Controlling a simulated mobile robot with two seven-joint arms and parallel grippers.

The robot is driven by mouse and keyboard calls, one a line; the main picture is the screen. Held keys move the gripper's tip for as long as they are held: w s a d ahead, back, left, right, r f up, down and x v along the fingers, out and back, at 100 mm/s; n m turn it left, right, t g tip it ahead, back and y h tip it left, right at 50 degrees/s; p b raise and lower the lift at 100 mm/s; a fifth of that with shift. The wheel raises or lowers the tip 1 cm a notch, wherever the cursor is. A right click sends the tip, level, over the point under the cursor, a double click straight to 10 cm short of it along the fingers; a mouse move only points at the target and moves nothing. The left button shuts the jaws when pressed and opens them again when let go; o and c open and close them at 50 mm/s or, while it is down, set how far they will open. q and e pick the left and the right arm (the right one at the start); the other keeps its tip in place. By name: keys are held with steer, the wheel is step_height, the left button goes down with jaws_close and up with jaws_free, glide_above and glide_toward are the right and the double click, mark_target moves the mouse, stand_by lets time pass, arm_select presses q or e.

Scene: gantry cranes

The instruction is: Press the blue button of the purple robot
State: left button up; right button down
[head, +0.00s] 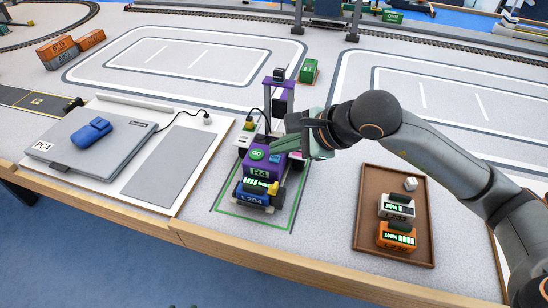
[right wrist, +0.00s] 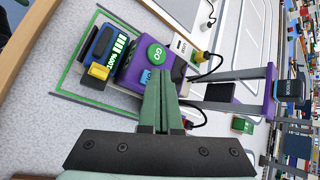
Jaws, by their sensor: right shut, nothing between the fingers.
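The purple robot (head: 262,170), marked R4, stands inside a green outline near the table's front edge. A round green GO button (head: 257,154) is on its top. The blue button (head: 275,158) is beside it, to the right. In the right wrist view the blue button (right wrist: 146,76) is partly hidden by my fingertips. My right gripper (head: 280,147) is shut and empty, and comes in from the right over the purple robot's top. In the right wrist view its fingertips (right wrist: 158,76) are right beside the blue button. I cannot tell whether they touch it. My left gripper is not in view.
A purple mast (head: 290,95) rises behind the robot's top, close to my gripper. A blue L204 battery (head: 255,194) sits at its front. A brown tray (head: 366,215) with two batteries is at right. A grey laptop (head: 75,150) is at left.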

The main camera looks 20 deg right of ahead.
mark_target(280, 161)
steer(key=shift+f+b, duration=0.4)
steer(key=shift+b, duration=0.2)
stand_by(0.7)
steer(key=shift+r, duration=0.15)
steer(key=shift+r+p, duration=0.5)
steer(key=shift+r, duration=0.25)
steer(key=shift+r+p, duration=1.65)
steer(key=shift+r, duration=1.3)
